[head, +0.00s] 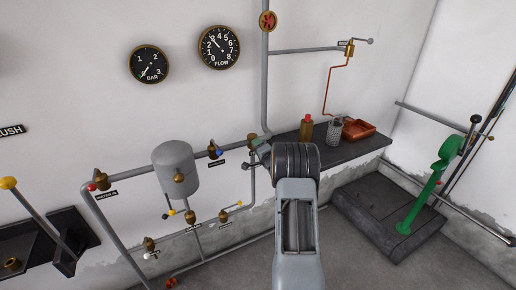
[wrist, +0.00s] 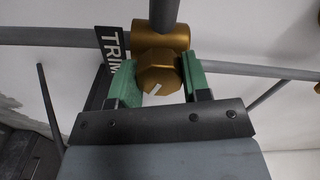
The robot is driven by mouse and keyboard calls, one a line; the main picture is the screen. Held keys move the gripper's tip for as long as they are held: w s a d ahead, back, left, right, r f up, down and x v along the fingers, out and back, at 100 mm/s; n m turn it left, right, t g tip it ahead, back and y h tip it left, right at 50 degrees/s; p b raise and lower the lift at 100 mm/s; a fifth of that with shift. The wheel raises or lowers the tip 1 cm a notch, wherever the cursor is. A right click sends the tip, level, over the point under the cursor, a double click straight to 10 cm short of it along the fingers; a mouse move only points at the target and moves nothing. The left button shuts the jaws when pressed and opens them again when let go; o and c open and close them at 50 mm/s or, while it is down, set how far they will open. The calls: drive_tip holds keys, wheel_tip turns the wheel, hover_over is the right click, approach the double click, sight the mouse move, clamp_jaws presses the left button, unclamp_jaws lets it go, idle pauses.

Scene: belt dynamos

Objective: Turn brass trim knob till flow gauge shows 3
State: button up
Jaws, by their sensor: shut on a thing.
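In the head view my gripper (head: 262,153) is at the pipe by the shelf's left end, and my wrist hides most of the knob. The round black flow gauge (head: 219,48) is on the wall. Its needle points up and left, close to 3; the exact reading is too small to tell.
A bar gauge (head: 149,64) hangs left of the flow gauge. A grey tank (head: 176,170) and several small valves are on pipes to the left. A dark shelf (head: 352,146) at right holds a bottle, a mesh cup and a red tray (head: 358,129). A green lever (head: 423,200) stands at right.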

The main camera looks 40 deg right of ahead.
drive_tip(key=o, duration=0.9)
drive_tip(key=shift+s, duration=0.1)
drive_tip(key=s, duration=0.4)
drive_tip(key=s+a+b, duration=0.1)
drive_tip(key=s, duration=0.4)
drive_tip(key=s+a, duration=0.1)
drive_tip(key=s, duration=0.3)
drive_tip(key=shift+s, duration=0.25)
